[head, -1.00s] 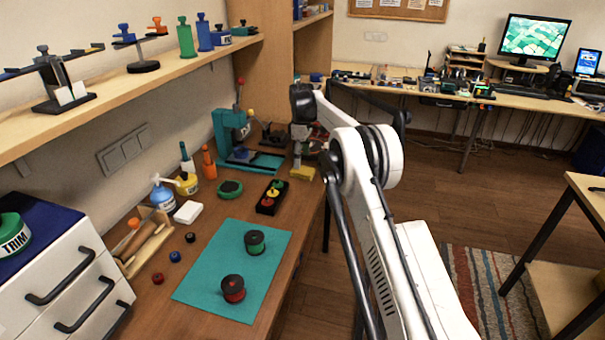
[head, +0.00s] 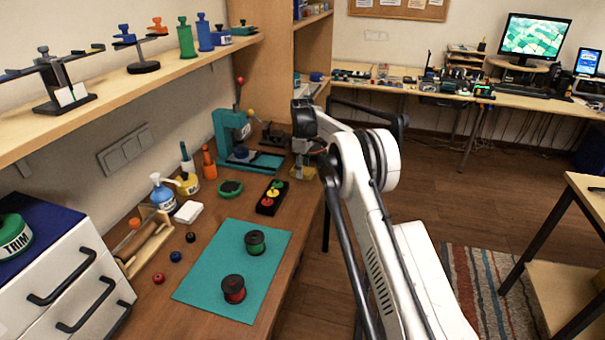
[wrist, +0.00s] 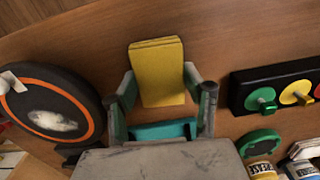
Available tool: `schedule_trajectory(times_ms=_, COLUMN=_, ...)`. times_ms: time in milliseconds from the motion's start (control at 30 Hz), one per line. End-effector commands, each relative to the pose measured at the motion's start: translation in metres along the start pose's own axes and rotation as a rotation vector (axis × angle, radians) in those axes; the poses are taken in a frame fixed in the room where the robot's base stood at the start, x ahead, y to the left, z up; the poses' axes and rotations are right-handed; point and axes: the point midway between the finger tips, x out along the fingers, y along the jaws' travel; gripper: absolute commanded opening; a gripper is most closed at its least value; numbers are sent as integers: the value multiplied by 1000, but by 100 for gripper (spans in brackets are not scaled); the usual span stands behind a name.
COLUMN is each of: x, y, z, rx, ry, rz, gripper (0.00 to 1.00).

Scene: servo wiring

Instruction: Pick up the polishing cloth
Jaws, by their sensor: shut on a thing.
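The polishing cloth (wrist: 158,68) is a yellow folded pad. In the wrist view it lies between the two fingers of my gripper (wrist: 160,88), which is shut on its sides. In the head view the cloth (head: 297,174) is a small yellow patch at the workbench's right edge, partly hidden by my gripper (head: 304,165) above it. I cannot tell whether the cloth is clear of the wood or resting on it.
A black tray with coloured knobs (head: 271,198) is close on the left of the cloth. A teal press (head: 236,135) stands behind. The teal mat (head: 205,284) bears two spools. A round dark piece with an orange ring (wrist: 52,112) is beside the gripper.

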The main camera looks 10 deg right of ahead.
Motion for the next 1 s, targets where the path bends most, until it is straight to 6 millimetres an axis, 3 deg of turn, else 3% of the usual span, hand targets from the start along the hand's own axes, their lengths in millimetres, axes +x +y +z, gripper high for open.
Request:
schedule_trajectory(times_ms=367, x=-6, y=0, z=0, rx=0, ry=0, rz=0, gripper=27)
schedule_trajectory(times_ms=633, x=-45, y=-2, z=-2, rx=-1, ry=0, rz=0, gripper=27)
schedule_trajectory(times_ms=1000, x=-88, y=-69, z=-41, rx=-2, ry=0, rz=0, gripper=27)
